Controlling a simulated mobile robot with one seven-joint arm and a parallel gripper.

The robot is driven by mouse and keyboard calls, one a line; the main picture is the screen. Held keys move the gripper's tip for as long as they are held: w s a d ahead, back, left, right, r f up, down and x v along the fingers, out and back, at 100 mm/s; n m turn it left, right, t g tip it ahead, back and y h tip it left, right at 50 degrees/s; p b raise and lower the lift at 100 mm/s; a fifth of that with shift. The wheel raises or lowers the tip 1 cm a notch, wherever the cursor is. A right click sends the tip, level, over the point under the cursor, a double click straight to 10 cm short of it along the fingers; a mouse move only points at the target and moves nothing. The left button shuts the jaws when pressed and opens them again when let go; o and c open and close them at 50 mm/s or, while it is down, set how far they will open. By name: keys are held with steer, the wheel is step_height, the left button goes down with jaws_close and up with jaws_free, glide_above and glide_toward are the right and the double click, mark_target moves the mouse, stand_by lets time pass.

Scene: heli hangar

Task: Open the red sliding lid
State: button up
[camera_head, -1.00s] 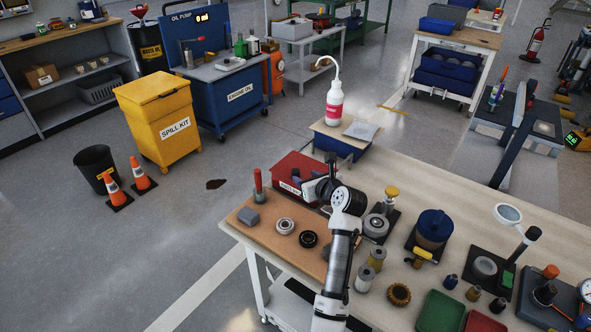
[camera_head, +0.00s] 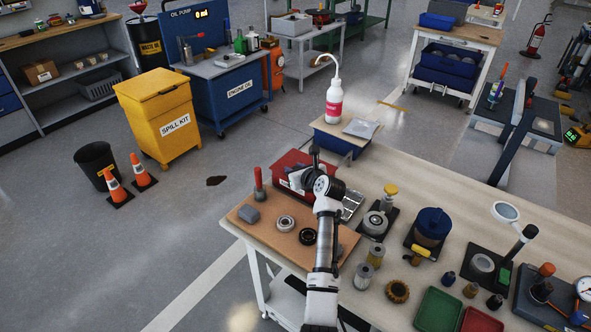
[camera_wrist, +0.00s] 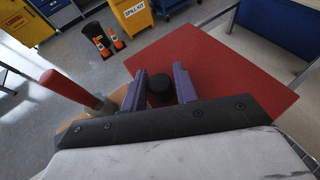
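The red box (camera_head: 284,187) with a white label stands at the back edge of the workbench in the head view. Its flat red lid (camera_wrist: 235,75) fills much of the wrist view. A short black round knob (camera_wrist: 160,87) sits on the lid. My gripper (camera_wrist: 161,75) is over the lid, with its two purple-grey fingers spread on either side of the knob. The fingers look open, and contact with the knob cannot be made out. In the head view my gripper (camera_head: 302,182) hides part of the lid and box.
A red-handled tool (camera_head: 259,186) stands left of the box; its handle also shows near my gripper in the wrist view (camera_wrist: 68,88). A grey block (camera_head: 249,214) and bearing rings (camera_head: 285,223) lie in front. A metallic tray (camera_head: 352,204) lies to the right. A white bottle (camera_head: 334,105) stands behind.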

jaws_close()
steer(key=w+d+b, duration=0.1)
steer(key=w+d, duration=0.1)
steer(key=w+d+b, duration=0.1)
steer(key=w+d, duration=0.1)
steer(key=w, duration=0.1)
steer(key=w+d+b, duration=0.1)
steer(key=w+d, duration=0.1)
steer(key=w, duration=0.1)
steer(key=shift+w+d+f, duration=0.15)
steer(key=shift+w, duration=0.1)
steer(key=shift+w+d+b, duration=0.3)
steer(key=shift+w+b, duration=0.05)
steer(key=shift+w, duration=0.05)
steer(key=shift+o, duration=1.9)
jaws_free()
steer(key=shift+s, duration=0.1)
steer(key=b+v, duration=0.1)
steer(key=v, duration=1.2)
steer(key=shift+s+r, duration=0.25)
steer(key=shift+r, duration=0.1)
